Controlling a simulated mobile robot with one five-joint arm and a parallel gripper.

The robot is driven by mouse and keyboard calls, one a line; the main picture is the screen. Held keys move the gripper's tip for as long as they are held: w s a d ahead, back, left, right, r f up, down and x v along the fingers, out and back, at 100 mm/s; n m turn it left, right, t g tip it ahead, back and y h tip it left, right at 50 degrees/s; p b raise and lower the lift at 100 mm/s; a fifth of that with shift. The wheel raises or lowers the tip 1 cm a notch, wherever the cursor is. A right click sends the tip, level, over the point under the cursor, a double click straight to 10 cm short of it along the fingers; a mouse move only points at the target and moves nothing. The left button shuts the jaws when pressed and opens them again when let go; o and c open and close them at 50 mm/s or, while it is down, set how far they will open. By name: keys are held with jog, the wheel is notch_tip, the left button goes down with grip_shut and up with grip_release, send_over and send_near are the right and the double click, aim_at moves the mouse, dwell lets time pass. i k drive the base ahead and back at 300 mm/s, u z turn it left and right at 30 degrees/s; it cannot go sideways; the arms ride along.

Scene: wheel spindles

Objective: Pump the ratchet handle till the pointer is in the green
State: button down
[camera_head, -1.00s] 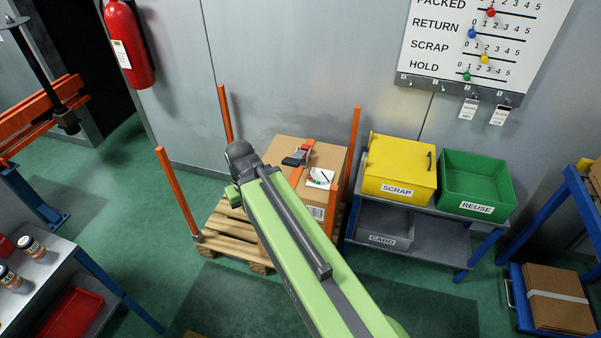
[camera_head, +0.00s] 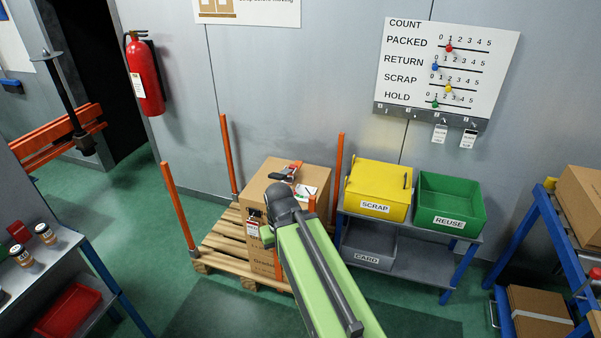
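A cardboard box (camera_head: 307,172) stands on a wooden pallet. An orange strap runs over it, with a ratchet (camera_head: 288,171) of dark handle and silvery metal on top. A white gauge card (camera_head: 305,191) lies beside the ratchet, partly hidden by my arm; its pointer and colours are too small to read. My green and grey arm reaches up from the bottom, its dark end joint in front of the box. My gripper's fingers do not show; they are out of sight beyond that joint. I cannot tell the exact angle of the ratchet handle.
Orange posts (camera_head: 228,155) rise at the corners of the pallet (camera_head: 222,243). Right of it a cart holds a yellow SCRAP bin (camera_head: 377,184) and a green REUSE bin (camera_head: 449,198). A blue-legged table (camera_head: 75,240) stands at left. Green floor is clear between.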

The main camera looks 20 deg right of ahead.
aim_at(280, 175)
jog(key=z, duration=0.2)
jog(key=i, duration=1)
jog(key=u, duration=2.2)
jog(key=k, duration=1.1)
jog(key=z, duration=0.4)
jog(key=i, duration=1)
jog(key=u, duration=0.15)
